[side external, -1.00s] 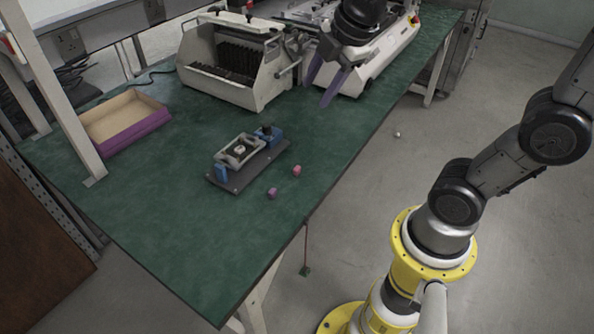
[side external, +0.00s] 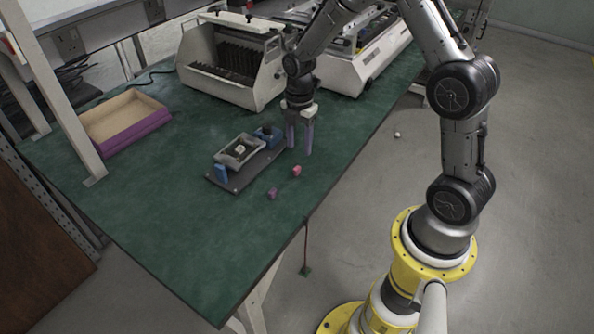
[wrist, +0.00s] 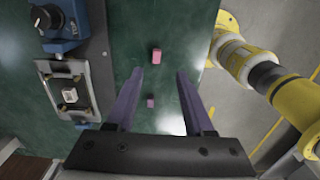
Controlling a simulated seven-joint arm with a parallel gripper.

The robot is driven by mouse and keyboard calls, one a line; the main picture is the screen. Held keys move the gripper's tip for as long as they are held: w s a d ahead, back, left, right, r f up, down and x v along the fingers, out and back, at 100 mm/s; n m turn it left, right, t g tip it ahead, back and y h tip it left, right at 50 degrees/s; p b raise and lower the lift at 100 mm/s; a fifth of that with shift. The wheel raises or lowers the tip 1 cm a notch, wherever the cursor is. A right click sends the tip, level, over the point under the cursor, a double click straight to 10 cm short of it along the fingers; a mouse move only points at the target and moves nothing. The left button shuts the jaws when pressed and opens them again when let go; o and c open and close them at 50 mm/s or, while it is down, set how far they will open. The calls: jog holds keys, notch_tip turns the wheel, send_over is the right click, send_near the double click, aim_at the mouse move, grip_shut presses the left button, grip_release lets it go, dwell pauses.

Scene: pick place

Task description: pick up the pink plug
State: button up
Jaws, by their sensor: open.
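The pink plug (side external: 296,170) is a small block lying on the green table, to the right of the dark fixture plate. It also shows in the wrist view (wrist: 156,56), ahead of the fingertips and roughly centred between them. My gripper (side external: 300,151) points down with two purple fingers, a little above and behind the plug in the side view. In the wrist view the fingers (wrist: 159,73) are spread wide with nothing between the tips. A purple block (side external: 272,193) lies nearer the table's front edge, and it shows in the wrist view (wrist: 150,103) between the fingers.
The fixture plate (side external: 232,184) carries a grey frame with a white piece and blue blocks, close to my gripper's left. A shallow tray with purple sides (side external: 135,143) stands at the left. White machines (side external: 233,62) stand at the back. The front left table is clear.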

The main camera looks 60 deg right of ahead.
aim_at(297, 168)
jog(key=f, duration=0.8)
jog(key=shift+w+f, duration=0.25)
jog(key=shift+w, duration=0.05)
grip_shut()
